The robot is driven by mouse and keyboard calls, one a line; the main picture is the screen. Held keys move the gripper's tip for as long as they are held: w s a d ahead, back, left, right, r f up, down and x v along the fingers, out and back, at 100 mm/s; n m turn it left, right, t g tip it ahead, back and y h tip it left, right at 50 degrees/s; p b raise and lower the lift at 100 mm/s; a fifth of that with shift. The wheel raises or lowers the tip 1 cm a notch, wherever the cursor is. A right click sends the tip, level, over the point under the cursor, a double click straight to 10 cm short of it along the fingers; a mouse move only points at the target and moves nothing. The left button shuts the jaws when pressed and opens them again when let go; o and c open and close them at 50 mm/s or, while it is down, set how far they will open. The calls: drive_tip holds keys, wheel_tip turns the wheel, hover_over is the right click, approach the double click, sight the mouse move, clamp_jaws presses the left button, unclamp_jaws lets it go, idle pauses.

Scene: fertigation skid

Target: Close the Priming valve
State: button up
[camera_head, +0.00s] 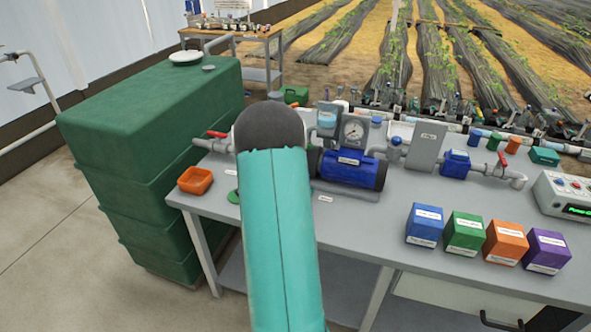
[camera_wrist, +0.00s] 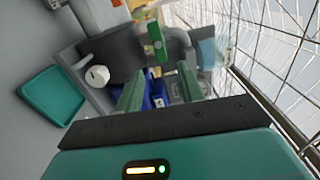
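My gripper shows in the wrist view (camera_wrist: 160,88), its two green fingers apart with nothing clearly held between them. A green lever handle (camera_wrist: 156,42) sits beyond the fingertips on grey pipework, and a gap seems to remain. I cannot read a label marking it as the Priming valve. In the head view my teal arm covers the gripper and part of the pipework. A red-handled valve (camera_head: 217,135) is on the pipe at the left end of the bench, and another red-handled valve (camera_head: 503,160) is at the right.
A blue pump (camera_head: 350,170) with a gauge stands on the grey bench (camera_head: 380,225). An orange tray (camera_head: 195,180) and a green tank (camera_head: 150,125) are at left. Labelled boxes (camera_head: 465,234) line the front right. The wrist view shows a teal tray (camera_wrist: 52,95) and white knob (camera_wrist: 97,75).

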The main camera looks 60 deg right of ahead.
drive_tip(key=shift+s+a, duration=0.2)
drive_tip(key=shift+a, duration=0.95)
drive_tip(key=shift+s+a, duration=0.15)
drive_tip(key=shift+a, duration=0.95)
